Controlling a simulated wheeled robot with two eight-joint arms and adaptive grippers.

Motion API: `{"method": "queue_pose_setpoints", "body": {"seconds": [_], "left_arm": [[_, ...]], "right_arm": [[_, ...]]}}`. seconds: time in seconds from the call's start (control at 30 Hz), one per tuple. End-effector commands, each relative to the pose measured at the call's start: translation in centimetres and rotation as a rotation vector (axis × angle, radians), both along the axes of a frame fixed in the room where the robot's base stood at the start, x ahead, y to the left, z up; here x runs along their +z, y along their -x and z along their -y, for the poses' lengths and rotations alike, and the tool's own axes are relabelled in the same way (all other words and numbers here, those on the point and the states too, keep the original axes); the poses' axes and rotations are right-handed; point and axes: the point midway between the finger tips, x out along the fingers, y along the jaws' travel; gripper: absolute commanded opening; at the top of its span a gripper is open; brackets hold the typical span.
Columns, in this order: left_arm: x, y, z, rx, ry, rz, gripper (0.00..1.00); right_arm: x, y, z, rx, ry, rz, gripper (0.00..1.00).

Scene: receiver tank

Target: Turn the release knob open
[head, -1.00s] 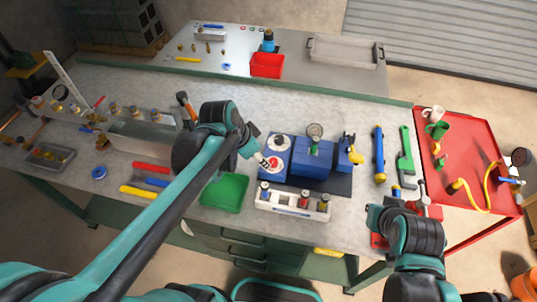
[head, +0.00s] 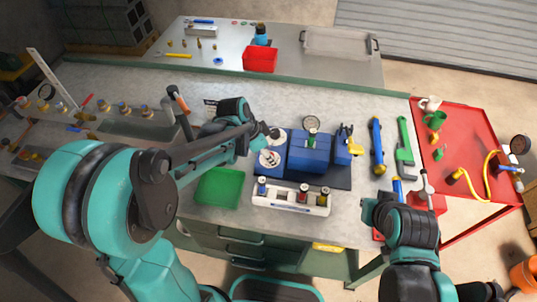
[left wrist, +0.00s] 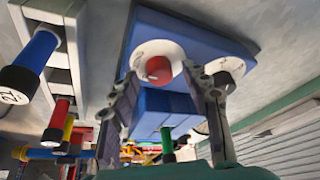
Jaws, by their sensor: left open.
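The blue receiver unit (head: 309,152) stands on a dark mat on the bench, with two white round dials at its left end. In the left wrist view, a red round knob (left wrist: 158,68) sits on one white dial (left wrist: 147,50). A dark knob (left wrist: 222,82) sits on the other dial. My left gripper (left wrist: 162,78) is open, with a finger on either side of the red knob; contact is not clear. In the head view, my left gripper (head: 262,140) is over the dials and partly covers them. My right gripper (head: 378,208) is near the bench's front right; its fingers are unclear.
A white rack (head: 291,200) with coloured-top plungers stands in front of the unit. A green tray (head: 219,187) lies left of it. Blue and green tools (head: 377,146) lie to the right. A red cart (head: 465,150) stands at the right.

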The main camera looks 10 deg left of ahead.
Motion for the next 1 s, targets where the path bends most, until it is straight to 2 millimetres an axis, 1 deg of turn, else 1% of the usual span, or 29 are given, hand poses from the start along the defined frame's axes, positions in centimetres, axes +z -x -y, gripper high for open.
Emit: {"method": "queue_pose_setpoints", "body": {"seconds": [0.2, 0.23, 0.27, 0.3, 0.4, 0.77, 1.0], "left_arm": [[0.0, -0.02, 0.03, 0.0, 0.0, 0.0, 0.47], [0.0, -0.02, 0.03, 0.0, 0.0, 0.0, 0.42], [0.01, -0.01, 0.02, 0.0, 0.0, 0.0, 0.34], [0.01, -0.01, 0.02, 0.0, 0.0, 0.0, 0.24], [0.01, -0.01, 0.02, 0.0, 0.0, 0.0, 0.0], [0.04, 0.02, 0.07, 0.032, 0.0, 0.001, 0.0], [0.07, 0.08, 0.15, 0.158, 0.0, 0.001, 0.0]], "right_arm": [[0.04, -0.01, 0.0, 0.0, 0.0, 0.0, 0.0], [0.04, -0.01, 0.0, 0.0, 0.0, 0.0, 0.0], [0.04, -0.01, 0.0, 0.0, 0.0, 0.0, 0.0], [0.04, -0.01, 0.0, 0.0, 0.0, 0.0, 0.0], [0.04, -0.01, 0.0, 0.0, 0.0, 0.0, 0.0], [0.11, 0.0, 0.0, 0.0, 0.0, 0.0, 0.0], [0.4, -0.01, 0.0, 0.0, 0.0, 0.0, 0.0]]}}
